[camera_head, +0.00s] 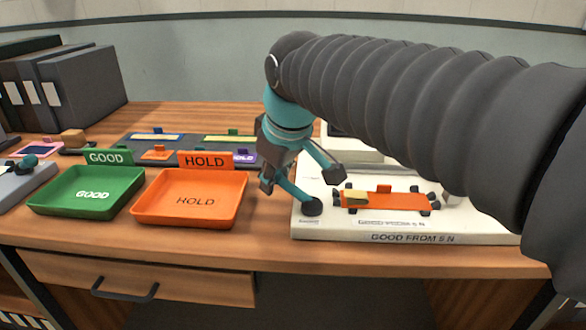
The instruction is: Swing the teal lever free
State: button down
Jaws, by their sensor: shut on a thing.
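The teal lever (293,189) is a slim bar at the left end of a white fixture (405,238). It slopes down to the right to a round black piece (312,207) on the fixture's left corner. My gripper (284,178), with dark fingers below a teal wrist, is over the left edge of the fixture and shut on the teal lever. The exact contact is partly hidden by the fingers. An orange roller carriage (398,201) with black wheels and a tan block (356,198) lies on the fixture to the right of the lever.
An orange HOLD tray (192,222) stands just left of my gripper, with a green GOOD tray (84,205) beyond it. Both look empty. Coloured pieces lie behind the trays. Dark binders (87,87) stand at back left. My arm hides the right side.

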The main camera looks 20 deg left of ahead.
jog(key=c, duration=0.9)
grip_release()
jog(key=shift+o, duration=0.2)
jog(key=shift+r, duration=0.1)
jog(key=v, duration=1.1)
jog(key=shift+d+r, duration=0.15)
jog(key=shift+r, duration=0.2)
jog(key=shift+s, duration=0.15)
